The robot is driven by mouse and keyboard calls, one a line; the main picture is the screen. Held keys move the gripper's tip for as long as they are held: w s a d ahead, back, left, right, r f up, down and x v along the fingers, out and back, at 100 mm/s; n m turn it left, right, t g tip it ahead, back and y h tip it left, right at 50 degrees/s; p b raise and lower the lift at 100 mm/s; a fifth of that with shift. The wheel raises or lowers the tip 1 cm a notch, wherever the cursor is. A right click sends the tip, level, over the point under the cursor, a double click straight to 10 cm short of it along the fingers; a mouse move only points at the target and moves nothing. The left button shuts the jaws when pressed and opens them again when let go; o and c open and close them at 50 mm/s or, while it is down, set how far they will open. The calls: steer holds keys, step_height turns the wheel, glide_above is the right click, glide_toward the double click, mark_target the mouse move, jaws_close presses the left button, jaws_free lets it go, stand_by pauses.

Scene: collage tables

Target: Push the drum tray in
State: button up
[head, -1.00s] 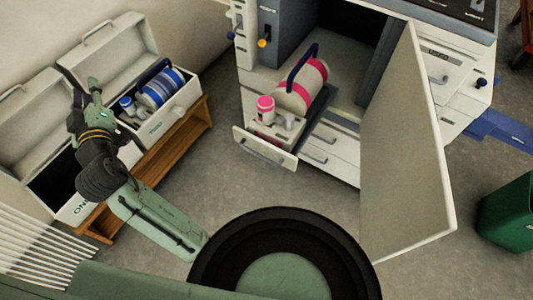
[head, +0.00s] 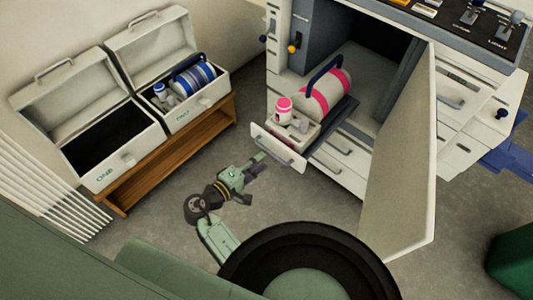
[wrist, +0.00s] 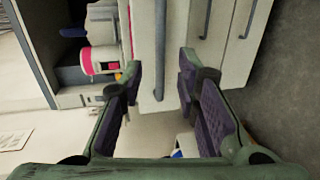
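The drum tray (head: 279,147) is pulled out of the open cabinet, its white front and grey handle facing me. On it are a pink-banded drum (head: 326,95) with a dark blue handle and a small pink-capped bottle (head: 284,110). My gripper (head: 260,163) is in front of and below the tray front, apart from it in the head view. In the wrist view my gripper (wrist: 160,85) has its two fingers spread wide and empty, with a white panel and a grey bar handle (wrist: 159,50) between and beyond the fingertips.
The cabinet door (head: 403,160) stands open on the right. On the left, a wooden bench (head: 180,146) holds two open white cases, ONE (head: 105,178) and TWO (head: 200,112); TWO holds a blue-striped drum. A green bin (head: 512,262) is at lower right.

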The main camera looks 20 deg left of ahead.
steer(key=shift+p+x, duration=0.3)
steer(key=shift+x, duration=1.8)
steer(key=shift+c, duration=0.3)
jaws_close()
